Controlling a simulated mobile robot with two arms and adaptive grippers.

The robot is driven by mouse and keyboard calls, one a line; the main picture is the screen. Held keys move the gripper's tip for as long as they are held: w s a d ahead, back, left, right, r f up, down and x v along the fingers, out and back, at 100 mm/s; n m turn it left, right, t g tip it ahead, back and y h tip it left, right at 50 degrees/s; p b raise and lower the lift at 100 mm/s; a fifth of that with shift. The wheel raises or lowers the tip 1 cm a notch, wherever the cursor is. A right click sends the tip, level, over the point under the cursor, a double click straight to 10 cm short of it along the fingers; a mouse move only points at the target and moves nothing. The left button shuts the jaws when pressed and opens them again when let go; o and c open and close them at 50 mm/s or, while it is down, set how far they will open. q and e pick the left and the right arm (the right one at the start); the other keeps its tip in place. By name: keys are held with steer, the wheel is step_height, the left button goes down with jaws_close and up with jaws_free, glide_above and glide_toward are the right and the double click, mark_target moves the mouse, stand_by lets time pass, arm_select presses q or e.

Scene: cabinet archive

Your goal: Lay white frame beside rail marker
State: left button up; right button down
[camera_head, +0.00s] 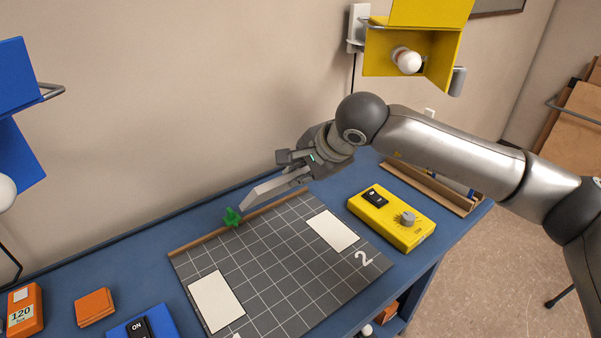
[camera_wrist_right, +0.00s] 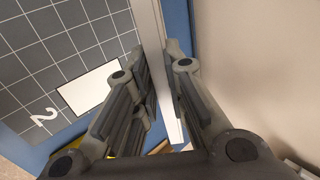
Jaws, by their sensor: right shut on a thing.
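My right gripper (camera_head: 298,172) is shut on a thin, pale frame (camera_head: 264,189) seen nearly edge-on. It holds the frame over the far edge of the dark gridded mat (camera_head: 277,257), near the wooden rail (camera_head: 205,238). The frame's left end is close to a small green marker (camera_head: 232,217) by the rail; I cannot tell whether they touch. In the right wrist view the frame (camera_wrist_right: 148,35) runs between the fingers as a long pale bar. The marker does not show there. My left gripper is not in view.
Two white rectangles (camera_head: 217,300) (camera_head: 332,230) lie on the mat. A yellow box with a knob (camera_head: 392,218) stands right of it, a cardboard tray (camera_head: 445,190) beyond. Orange boxes (camera_head: 95,307) and a blue switch box (camera_head: 140,325) are at left. A wall rises behind.

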steer(key=shift+f+b, duration=0.6)
steer(key=shift+f, duration=2.35)
steer(key=shift+f+b, duration=0.1)
steer(key=shift+b, duration=0.55)
steer(key=shift+s+d+f+t+y+b, duration=0.25)
steer(key=shift+f+b, duration=0.2)
steer(key=shift+b, duration=1.3)
steer(key=shift+s+d+f+t+y+b, duration=0.15)
steer(key=shift+s+d+f+t+b, duration=0.2)
steer(key=shift+b, duration=1.35)
